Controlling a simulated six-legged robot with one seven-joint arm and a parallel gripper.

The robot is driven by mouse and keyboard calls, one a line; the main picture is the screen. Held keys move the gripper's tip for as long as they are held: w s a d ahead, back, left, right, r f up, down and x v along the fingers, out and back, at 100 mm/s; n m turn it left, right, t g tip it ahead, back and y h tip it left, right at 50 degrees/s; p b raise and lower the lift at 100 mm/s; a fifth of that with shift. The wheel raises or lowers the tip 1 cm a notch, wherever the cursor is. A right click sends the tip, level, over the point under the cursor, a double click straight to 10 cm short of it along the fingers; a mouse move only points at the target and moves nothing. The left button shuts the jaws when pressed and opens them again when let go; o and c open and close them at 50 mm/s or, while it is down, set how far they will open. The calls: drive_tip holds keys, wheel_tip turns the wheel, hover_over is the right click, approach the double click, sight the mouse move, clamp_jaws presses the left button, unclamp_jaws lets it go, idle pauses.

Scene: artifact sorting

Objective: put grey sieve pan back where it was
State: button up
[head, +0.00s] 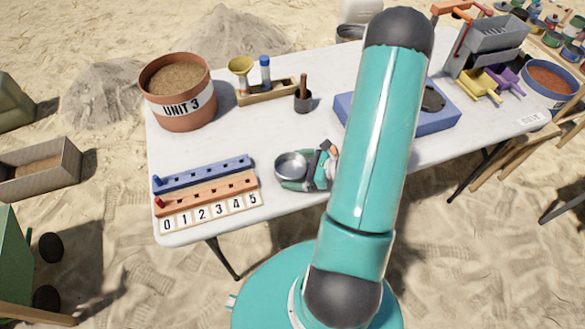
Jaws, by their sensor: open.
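A grey slotted box-like pan (496,36) sits in an orange-handled stand at the far right of the table; it looks like the sieve pan. A dark grey object (432,99) lies on a blue slab (443,120), partly hidden by my arm; its shape is unclear. My arm stands upright across the middle.
A UNIT 3 pot (178,92) stands back left. Blue (202,174) and orange (206,192) peg rails lie front left. A wooden rack (267,91) and small dark cup (303,101) stand behind. Yellow (482,86) and purple (507,79) scoops lie right. The left-centre tabletop is clear.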

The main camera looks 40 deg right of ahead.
drive_tip(key=v, duration=1)
drive_tip(key=shift+s+d, duration=0.2)
drive_tip(key=shift+s, duration=0.05)
drive_tip(key=w+a+r+n+g, duration=0.4)
drive_tip(key=a+r+n+g, duration=0.5)
drive_tip(key=a+r+n, duration=0.6)
drive_tip(key=s+a+r+n+t+h, duration=0.2)
drive_tip(key=a+r+n+h, duration=0.2)
drive_tip(key=r+n, duration=0.3)
drive_tip(key=s+a+r+n+t+h, duration=0.1)
drive_tip(key=s+a+r+n+h, duration=0.1)
drive_tip(key=a+r+n, duration=0.3)
wheel_tip(320, 180, up, 3)
drive_tip(key=shift+f+n+t+h, duration=0.2)
drive_tip(key=shift+n+t+h, duration=0.2)
drive_tip(key=shift+n+h, duration=0.5)
